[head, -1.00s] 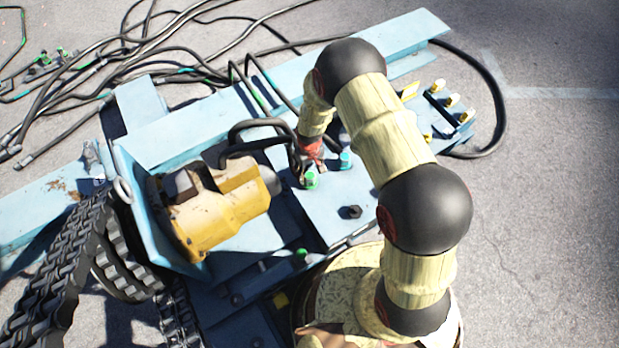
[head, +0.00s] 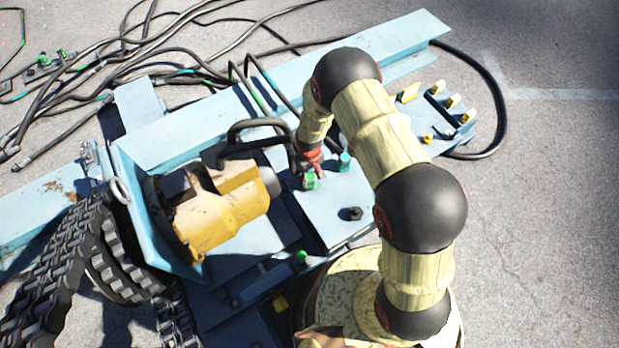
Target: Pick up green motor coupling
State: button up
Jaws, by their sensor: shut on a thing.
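The green motor coupling (head: 310,181) is a small green fitting at the end of a black hose, on the light blue plate beside the yellow motor. My gripper (head: 309,166), reddish and small in the head view, is down at the coupling from above and is shut on it. The fingertips are partly hidden by the gripper's own body and the hose, so the exact grip cannot be made out. A teal coupling (head: 345,161) stands just to the right of my gripper, apart from it.
The yellow motor (head: 222,208) is left of my gripper, with black hoses (head: 258,124) looping close by. A dark nut-like part (head: 350,213) is on the plate (head: 333,200). A blue block with yellow-capped fittings (head: 447,115) is at right. Another green fitting (head: 300,256) is lower down.

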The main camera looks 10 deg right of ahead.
jog(key=c, duration=0.6)
